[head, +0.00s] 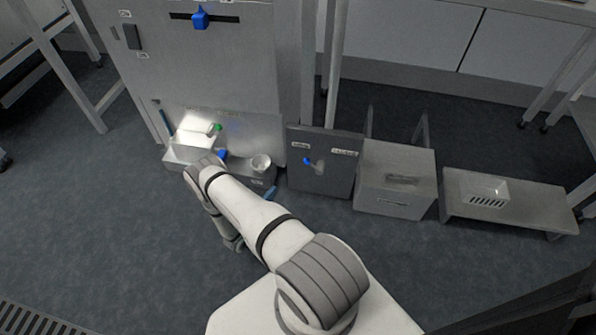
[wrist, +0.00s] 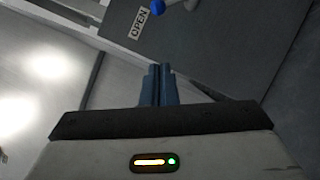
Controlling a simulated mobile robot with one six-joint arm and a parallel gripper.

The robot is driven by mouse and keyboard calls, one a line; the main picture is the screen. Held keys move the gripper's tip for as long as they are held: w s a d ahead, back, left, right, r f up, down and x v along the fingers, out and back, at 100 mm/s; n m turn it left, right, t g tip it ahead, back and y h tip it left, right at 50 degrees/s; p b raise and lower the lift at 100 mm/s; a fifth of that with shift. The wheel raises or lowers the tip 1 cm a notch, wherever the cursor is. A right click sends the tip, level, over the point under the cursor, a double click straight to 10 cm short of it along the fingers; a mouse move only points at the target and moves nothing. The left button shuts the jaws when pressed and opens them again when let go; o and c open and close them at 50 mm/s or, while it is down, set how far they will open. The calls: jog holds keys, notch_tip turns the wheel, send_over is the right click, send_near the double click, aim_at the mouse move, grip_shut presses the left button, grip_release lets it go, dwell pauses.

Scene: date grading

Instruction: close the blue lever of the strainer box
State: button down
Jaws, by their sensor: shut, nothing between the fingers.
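A blue-knobbed lever (head: 307,161) sits on a dark grey panel (head: 325,182) low in the middle of the head view, with a small label above each side. The blue knob points left, below the left label. In the wrist view the blue knob (wrist: 157,7) shows at the top edge, cut off, beside a label reading OPEN (wrist: 139,22). My gripper (wrist: 160,70) has its blue fingers together, empty, below the knob and apart from it. In the head view its fingertips (head: 270,191) show left of the panel, low down; the arm hides much of the rest.
A tall grey cabinet (head: 215,75) with a blue slider (head: 200,18) stands left of the panel. A white cup (head: 261,162) stands on the ledge near my arm. A grey box (head: 395,182) and a low bench (head: 530,208) with a slotted white tray (head: 484,190) stand right. The front floor is clear.

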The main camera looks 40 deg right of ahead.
dwell(0.3)
jog(key=d+r+b, duration=0.2)
jog(key=d+r, duration=0.2)
jog(key=d, duration=0.8)
jog(key=shift+w+d, duration=0.2)
jog(key=shift+w, duration=0.25)
